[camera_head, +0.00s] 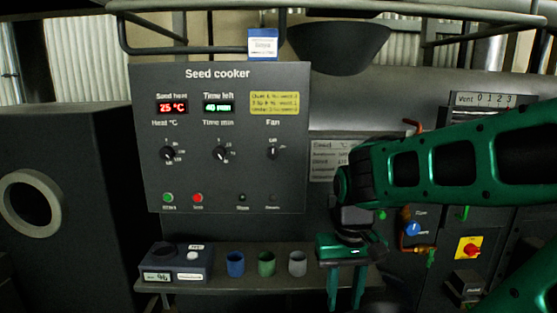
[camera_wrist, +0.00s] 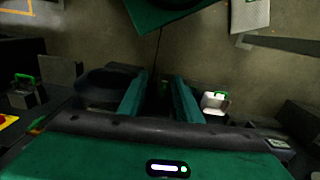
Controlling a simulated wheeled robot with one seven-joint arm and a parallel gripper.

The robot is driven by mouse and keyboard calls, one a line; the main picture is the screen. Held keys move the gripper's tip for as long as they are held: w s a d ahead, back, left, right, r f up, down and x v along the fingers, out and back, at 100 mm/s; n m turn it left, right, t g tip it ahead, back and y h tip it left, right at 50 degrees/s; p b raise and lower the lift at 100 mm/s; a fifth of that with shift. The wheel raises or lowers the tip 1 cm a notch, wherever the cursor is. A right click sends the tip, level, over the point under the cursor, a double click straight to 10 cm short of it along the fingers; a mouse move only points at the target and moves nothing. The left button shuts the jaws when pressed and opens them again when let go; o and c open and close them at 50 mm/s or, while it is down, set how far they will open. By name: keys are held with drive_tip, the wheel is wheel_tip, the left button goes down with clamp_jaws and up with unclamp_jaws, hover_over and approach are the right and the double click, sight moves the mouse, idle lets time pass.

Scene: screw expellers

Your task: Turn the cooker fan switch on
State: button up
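The grey seed cooker panel (camera_head: 235,185) stands upright in the head view. Its fan switch (camera_head: 272,153) is a small dark rotary knob under the label "Fan" at the panel's right side. The knob's exact setting is too small to read. My gripper (camera_head: 346,300) is to the right of the panel and below the switch, pointing down, with its two green fingers apart and nothing between them. In the wrist view my gripper (camera_wrist: 160,95) also shows its fingers spread, with the floor beyond. The switch is not in the wrist view.
A shelf (camera_head: 215,284) below the panel holds a small scale (camera_head: 178,262) and blue (camera_head: 235,263), green (camera_head: 267,263) and grey (camera_head: 297,263) cups. My gripper is close to the shelf's right end. The space before the panel is clear. Another control box (camera_head: 470,247) stands right.

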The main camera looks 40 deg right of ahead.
drive_tip(key=shift+d, duration=0.15)
drive_tip(key=o, duration=0.4)
drive_tip(key=shift+s, duration=0.2)
drive_tip(key=w+d+f+n+h, duration=0.3)
drive_tip(key=w+d+n+h, duration=0.1)
drive_tip(key=w+d, duration=0.45)
drive_tip(key=w+d+r+n+h, duration=0.1)
drive_tip(key=w+r+n+h, duration=0.1)
drive_tip(key=w+h, duration=0.15)
drive_tip(key=w+d+r+n+h, duration=0.1)
drive_tip(key=w+d+n+h, duration=0.15)
drive_tip(key=w, duration=0.25)
drive_tip(key=n+t+h, duration=0.8)
drive_tip(key=n+t, duration=0.2)
approach(271, 155)
drive_tip(key=x, duration=0.8)
drive_tip(key=shift+s+r, duration=0.1)
drive_tip(key=shift+s, duration=0.05)
